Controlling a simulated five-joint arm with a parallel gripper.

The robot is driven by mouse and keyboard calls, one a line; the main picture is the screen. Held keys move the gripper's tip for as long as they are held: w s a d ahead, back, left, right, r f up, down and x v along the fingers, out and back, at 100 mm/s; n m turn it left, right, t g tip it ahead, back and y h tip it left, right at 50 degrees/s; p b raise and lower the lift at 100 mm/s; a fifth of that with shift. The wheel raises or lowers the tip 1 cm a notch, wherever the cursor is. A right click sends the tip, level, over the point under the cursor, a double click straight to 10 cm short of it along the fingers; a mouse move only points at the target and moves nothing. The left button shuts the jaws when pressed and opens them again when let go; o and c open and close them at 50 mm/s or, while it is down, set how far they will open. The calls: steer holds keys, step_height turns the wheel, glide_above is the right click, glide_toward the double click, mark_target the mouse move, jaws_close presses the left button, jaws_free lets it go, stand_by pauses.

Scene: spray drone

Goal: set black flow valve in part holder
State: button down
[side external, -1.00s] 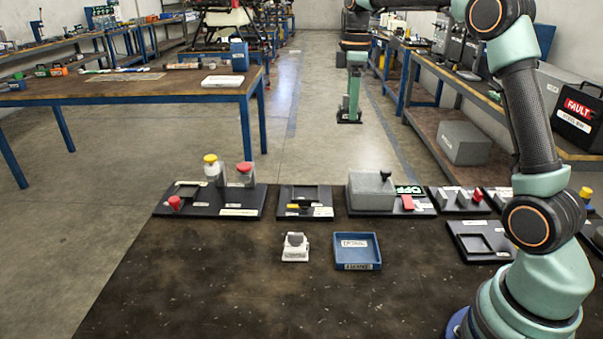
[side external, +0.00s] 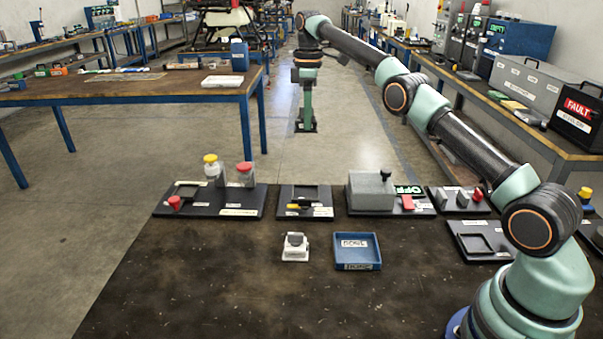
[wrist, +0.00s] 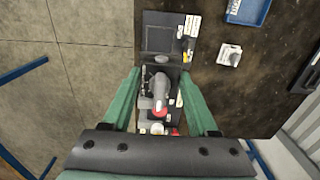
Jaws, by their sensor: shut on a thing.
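My gripper (side external: 305,118) hangs down at the upper middle of the side view, high over the bench's far side. It is shut on a small dark piece (side external: 305,128), taken to be the black flow valve, little of which shows. In the wrist view my gripper (wrist: 161,74) has its two green fingers apart; the piece there is hard to separate from the dark boards behind. A black plate with a square recess (side external: 305,193) stands at the bench's back; another recessed plate (side external: 480,238) lies to the right. I cannot tell which is the part holder.
A black board (side external: 190,208) carries a yellow-capped bottle (side external: 211,170), a red-topped bottle (side external: 245,175) and a red knob (side external: 174,203). A grey box (side external: 371,190) stands farther right. A white block (side external: 295,253) and a blue tray (side external: 357,238) sit in front. The front left bench is clear.

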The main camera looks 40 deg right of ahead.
step_height(320, 180, down, 20)
steer(key=shift+r, duration=0.1)
stand_by(0.6)
steer(key=shift+f, duration=0.2)
steer(key=shift+c, duration=0.9)
jaws_free()
